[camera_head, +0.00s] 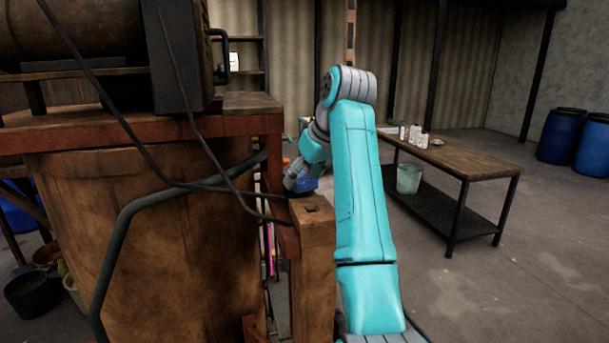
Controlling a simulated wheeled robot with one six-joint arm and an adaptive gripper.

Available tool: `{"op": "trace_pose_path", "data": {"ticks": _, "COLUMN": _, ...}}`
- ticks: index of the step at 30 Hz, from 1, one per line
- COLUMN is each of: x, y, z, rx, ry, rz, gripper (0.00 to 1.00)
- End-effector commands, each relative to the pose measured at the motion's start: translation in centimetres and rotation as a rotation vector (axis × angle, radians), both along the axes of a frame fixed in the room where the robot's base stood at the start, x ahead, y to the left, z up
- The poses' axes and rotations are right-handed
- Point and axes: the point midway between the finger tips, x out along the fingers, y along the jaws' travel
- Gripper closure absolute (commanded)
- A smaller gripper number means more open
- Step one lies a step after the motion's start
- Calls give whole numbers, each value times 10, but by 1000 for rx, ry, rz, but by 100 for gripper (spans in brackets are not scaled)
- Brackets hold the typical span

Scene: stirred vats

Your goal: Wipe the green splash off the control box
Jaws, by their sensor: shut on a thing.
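My gripper (295,178) is at the far end of my teal arm, low behind the vat frame's corner. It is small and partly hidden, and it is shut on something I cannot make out. A blue patch (307,184) shows right beside it; I cannot tell whether this is the held thing or something behind. A dark grey box (178,55) stands on top of the vat frame, with cables hanging by it. I cannot tell whether it is the control box. No green splash shows on any face in view.
A large rusty vat (150,240) under a red-brown frame (215,125) fills the left. A squat post (312,225) stands close to my arm. A wooden table (465,162) with bottles (413,134) and a bucket (409,179) is at right. Blue barrels (562,135) stand behind. Floor at right is clear.

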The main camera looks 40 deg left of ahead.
Motion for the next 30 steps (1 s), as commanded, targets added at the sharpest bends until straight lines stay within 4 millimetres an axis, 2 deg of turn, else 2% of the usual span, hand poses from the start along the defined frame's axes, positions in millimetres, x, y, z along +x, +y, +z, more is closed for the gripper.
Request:
{"op": "trace_pose_path", "data": {"ticks": 1, "x": -4, "y": 4, "z": -2, "rx": -1, "ry": 5, "rz": 11, "gripper": 64}}
{"op": "trace_pose_path", "data": {"ticks": 14, "x": -4, "y": 5, "z": -3, "rx": 0, "ry": 6, "rz": 12, "gripper": 64}}
{"op": "trace_pose_path", "data": {"ticks": 20, "x": 4, "y": 14, "z": -2, "rx": 2, "ry": 4, "rz": 9, "gripper": 63}}
{"op": "trace_pose_path", "data": {"ticks": 21, "x": 6, "y": 17, "z": -1, "rx": 4, "ry": 2, "rz": 8, "gripper": 65}}
{"op": "trace_pose_path", "data": {"ticks": 22, "x": 8, "y": 19, "z": -1, "rx": 5, "ry": 2, "rz": 8, "gripper": 63}}
{"op": "trace_pose_path", "data": {"ticks": 24, "x": 11, "y": 23, "z": 0, "rx": 5, "ry": 2, "rz": 6, "gripper": 65}}
{"op": "trace_pose_path", "data": {"ticks": 25, "x": 13, "y": 25, "z": 0, "rx": 6, "ry": 1, "rz": 5, "gripper": 62}}
{"op": "trace_pose_path", "data": {"ticks": 27, "x": 15, "y": 28, "z": 1, "rx": 8, "ry": 1, "rz": 3, "gripper": 67}}
{"op": "trace_pose_path", "data": {"ticks": 30, "x": 17, "y": 30, "z": 3, "rx": 10, "ry": 0, "rz": 3, "gripper": 64}}
